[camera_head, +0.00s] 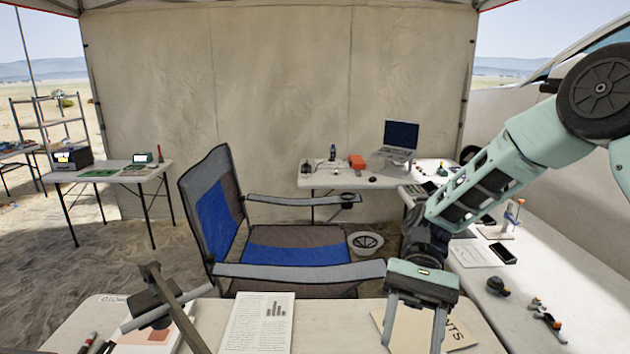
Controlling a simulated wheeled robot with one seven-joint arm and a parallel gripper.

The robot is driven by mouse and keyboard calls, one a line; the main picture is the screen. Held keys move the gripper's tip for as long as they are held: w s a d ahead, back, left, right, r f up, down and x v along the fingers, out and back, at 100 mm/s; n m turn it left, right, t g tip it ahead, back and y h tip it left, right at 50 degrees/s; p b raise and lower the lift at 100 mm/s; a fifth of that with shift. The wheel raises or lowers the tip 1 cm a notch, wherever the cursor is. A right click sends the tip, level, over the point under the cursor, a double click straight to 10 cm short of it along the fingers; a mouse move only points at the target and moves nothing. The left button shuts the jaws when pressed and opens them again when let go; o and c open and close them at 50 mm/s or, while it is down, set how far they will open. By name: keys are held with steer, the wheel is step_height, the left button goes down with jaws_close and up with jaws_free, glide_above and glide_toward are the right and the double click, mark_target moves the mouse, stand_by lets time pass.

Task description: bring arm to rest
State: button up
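My arm reaches in from the right side of the picture, with its pale green links bent down toward the near table. My gripper (413,322) hangs at the arm's end, pointing down over the near table. Its two fingers are spread apart, and nothing shows between them except a tan folder or booklet (464,331) lying behind and below. I cannot tell from this view how far the fingertips are above the table, as they run near the bottom edge.
The near table (212,315) holds a printed sheet (258,322) and a dark stand-like tool (155,300). A blue folding chair (290,245) stands behind it. The right table (575,290) carries a phone (503,253) and small parts. A laptop (400,137) sits at the back.

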steer(key=s+f+n+t+h+b, duration=0.4)
steer(key=s+f+n+t+b, duration=0.2)
steer(key=s+n+t, duration=0.5)
steer(key=s+t+b, duration=0.1)
steer(key=s+b, duration=0.1)
steer(key=s, duration=0.1)
steer(key=shift+d+f+t+h, duration=0.15)
steer(key=shift+f+t+h, duration=0.05)
steer(key=shift+t+h, duration=0.2)
